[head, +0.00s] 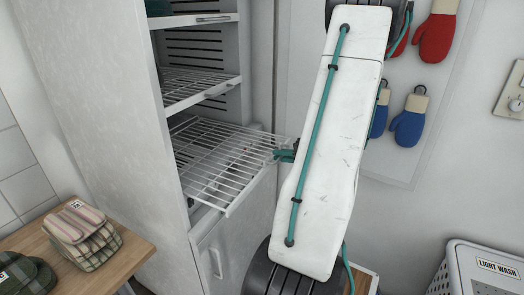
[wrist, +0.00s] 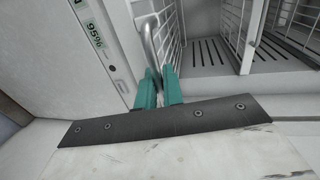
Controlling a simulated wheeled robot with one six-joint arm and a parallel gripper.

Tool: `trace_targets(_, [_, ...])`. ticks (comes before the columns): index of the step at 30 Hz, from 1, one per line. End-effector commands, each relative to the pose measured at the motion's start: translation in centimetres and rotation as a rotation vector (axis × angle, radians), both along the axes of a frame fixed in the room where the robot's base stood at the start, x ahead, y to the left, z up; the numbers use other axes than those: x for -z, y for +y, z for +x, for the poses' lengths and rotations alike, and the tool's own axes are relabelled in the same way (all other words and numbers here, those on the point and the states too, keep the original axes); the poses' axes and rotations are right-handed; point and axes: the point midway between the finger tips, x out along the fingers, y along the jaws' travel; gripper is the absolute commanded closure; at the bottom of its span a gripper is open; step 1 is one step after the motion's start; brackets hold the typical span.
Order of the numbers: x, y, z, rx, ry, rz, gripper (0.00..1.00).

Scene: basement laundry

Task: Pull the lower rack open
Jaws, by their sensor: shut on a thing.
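The lower rack (head: 228,172) is a white wire shelf in a tall white cabinet. In the head view it sticks well out of the cabinet front. My gripper (head: 286,153) is at the rack's outer edge, mostly hidden behind my white arm. In the wrist view the teal fingers of my gripper (wrist: 159,90) are closed around a curved metal handle (wrist: 149,40). The wire of the rack shows beside the handle. The part of the handle between the fingers is hidden.
An upper rack (head: 190,86) sits inside the cabinet (head: 115,95). A lower door with a handle (head: 215,262) is below. Mittens (head: 408,122) hang on the wall, and a white basket (head: 470,270) stands at right.

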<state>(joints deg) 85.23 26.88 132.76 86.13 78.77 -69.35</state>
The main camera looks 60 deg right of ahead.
Motion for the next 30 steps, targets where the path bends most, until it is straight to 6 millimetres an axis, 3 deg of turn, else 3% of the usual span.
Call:
trace_targets(3, [0.1, -0.1, -1.9, 0.001, 0.001, 0.002, 1.0])
trace_targets(7, [0.1, -0.2, -3.0, -0.001, 0.001, 0.001, 1.0])
trace_targets(20, [0.1, -0.2, -3.4, -0.002, 0.001, 0.001, 1.0])
trace_targets(22, [0.1, -0.2, -3.4, -0.002, 0.001, 0.001, 0.77])
trace_targets(30, [0.0, -0.3, -3.4, -0.001, 0.001, 0.0, 0.76])
